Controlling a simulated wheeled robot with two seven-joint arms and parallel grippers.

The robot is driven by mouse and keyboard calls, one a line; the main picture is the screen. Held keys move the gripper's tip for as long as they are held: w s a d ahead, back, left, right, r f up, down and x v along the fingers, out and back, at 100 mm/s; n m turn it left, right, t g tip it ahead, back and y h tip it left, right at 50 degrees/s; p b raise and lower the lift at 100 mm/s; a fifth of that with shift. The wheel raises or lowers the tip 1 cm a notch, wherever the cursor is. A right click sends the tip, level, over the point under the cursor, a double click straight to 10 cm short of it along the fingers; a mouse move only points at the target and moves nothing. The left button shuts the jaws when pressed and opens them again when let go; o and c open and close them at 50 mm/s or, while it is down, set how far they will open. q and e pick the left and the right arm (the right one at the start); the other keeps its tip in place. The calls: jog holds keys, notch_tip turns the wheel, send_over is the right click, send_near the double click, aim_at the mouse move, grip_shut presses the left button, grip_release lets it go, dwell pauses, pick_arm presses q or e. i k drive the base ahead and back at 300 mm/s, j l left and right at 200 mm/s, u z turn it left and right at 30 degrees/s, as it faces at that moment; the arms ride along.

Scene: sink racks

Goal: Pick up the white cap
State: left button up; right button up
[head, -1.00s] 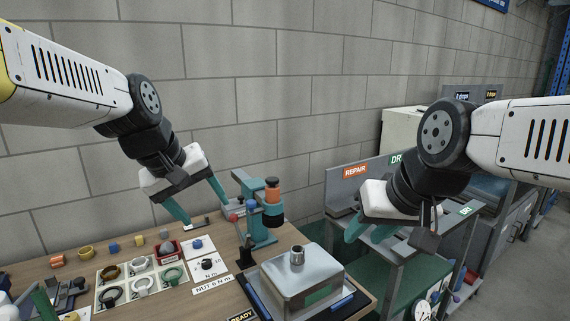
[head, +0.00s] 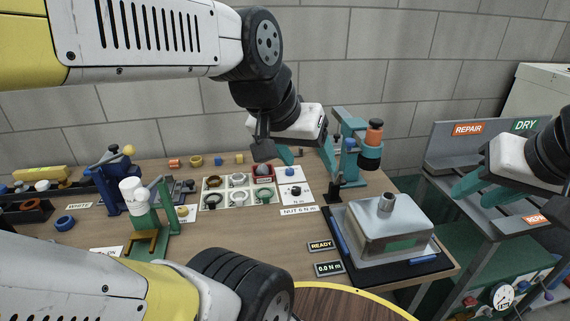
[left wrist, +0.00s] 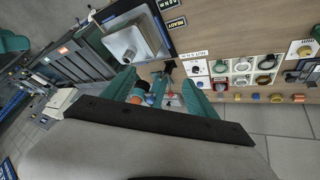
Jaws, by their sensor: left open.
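A white rounded, cap-like piece (head: 132,190) sits on top of a green press stand at the left of the bench in the head view. White rings (head: 238,197) lie in the sorting tray; I cannot tell which piece is the white cap. My left gripper (head: 308,164) is open and empty, above the bench near the teal stand and right of the tray. Its spread fingers (left wrist: 158,90) show in the left wrist view. My right gripper (head: 468,192) is at the right, by the grey rack; its finger gap is unclear.
The sorting tray (head: 225,207) holds several rings. A teal stand (head: 345,130) with an orange-topped part rises beside my left gripper. A metal box (head: 385,235) sits on a black mat at right. A blue press (head: 108,175) stands at left. Bare wood lies before the tray.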

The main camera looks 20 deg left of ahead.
aim_at(44, 184)
jog(key=u, duration=2.55)
jog(key=j+u, duration=0.25)
jog(key=k+u, duration=0.1)
jog(key=u, duration=0.15)
jog(key=z, duration=0.6)
jog(key=j+u, duration=0.2)
jog(key=u, duration=0.25)
jog(key=i+j+u, duration=0.3)
jog(key=i+j, duration=0.3)
jog(key=j, duration=0.3)
jog(key=i+j+u, duration=0.35)
jog(key=i+j, duration=0.3)
jog(key=j, duration=0.15)
